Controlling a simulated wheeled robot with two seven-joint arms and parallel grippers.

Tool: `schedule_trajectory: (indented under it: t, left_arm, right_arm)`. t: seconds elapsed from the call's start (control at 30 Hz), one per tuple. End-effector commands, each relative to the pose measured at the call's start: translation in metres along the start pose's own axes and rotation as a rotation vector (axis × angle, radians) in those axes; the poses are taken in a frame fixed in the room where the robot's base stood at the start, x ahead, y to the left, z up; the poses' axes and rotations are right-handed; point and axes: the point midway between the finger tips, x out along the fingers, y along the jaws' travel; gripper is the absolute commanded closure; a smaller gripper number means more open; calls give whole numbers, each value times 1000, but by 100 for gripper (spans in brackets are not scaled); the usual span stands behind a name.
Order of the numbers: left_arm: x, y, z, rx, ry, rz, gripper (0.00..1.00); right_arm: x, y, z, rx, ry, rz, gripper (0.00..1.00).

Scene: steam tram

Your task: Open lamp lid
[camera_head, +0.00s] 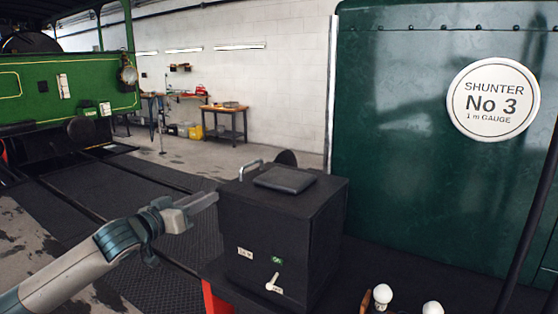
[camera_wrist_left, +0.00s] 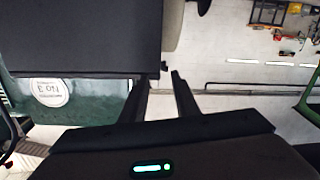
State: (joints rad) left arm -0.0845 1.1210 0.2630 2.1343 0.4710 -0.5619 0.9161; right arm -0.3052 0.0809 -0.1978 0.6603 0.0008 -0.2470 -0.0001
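The lamp is a black box (camera_head: 262,222) standing right of the middle in the head view. A flat, dark square lid (camera_head: 285,179) lies on its top, level and down. A metal loop handle (camera_head: 246,167) stands at the top left edge. The front has two small labels and a white lever (camera_head: 272,284). My left gripper (camera_head: 210,203) is just left of the box, near its upper left side, and holds nothing. In the left wrist view its fingers (camera_wrist_left: 163,80) are apart, and a large dark surface (camera_wrist_left: 80,40), probably the box, fills the upper left. My right gripper is not in view.
A green panel with a round white sign (camera_head: 493,100) stands behind on the right. White knobs (camera_head: 382,294) are at the lower right. A dark round disc (camera_head: 286,158) shows behind the box. Open floor lies to the left; a workbench (camera_head: 224,122) is far back.

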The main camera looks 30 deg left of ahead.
Motion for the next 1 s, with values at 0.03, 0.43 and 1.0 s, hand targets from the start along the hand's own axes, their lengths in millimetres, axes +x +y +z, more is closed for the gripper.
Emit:
schedule_trajectory:
  t: [0.03, 0.43, 1.0]
  left_arm:
    - [-2, 10, -20, 3, 15, 19, 72]
    - [-6, 24, -43, -5, 38, 50, 72]
    - [10, 24, -46, -6, 39, 48, 72]
  right_arm:
    - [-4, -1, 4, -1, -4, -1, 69]
    - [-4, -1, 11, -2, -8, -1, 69]
    - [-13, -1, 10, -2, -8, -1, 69]
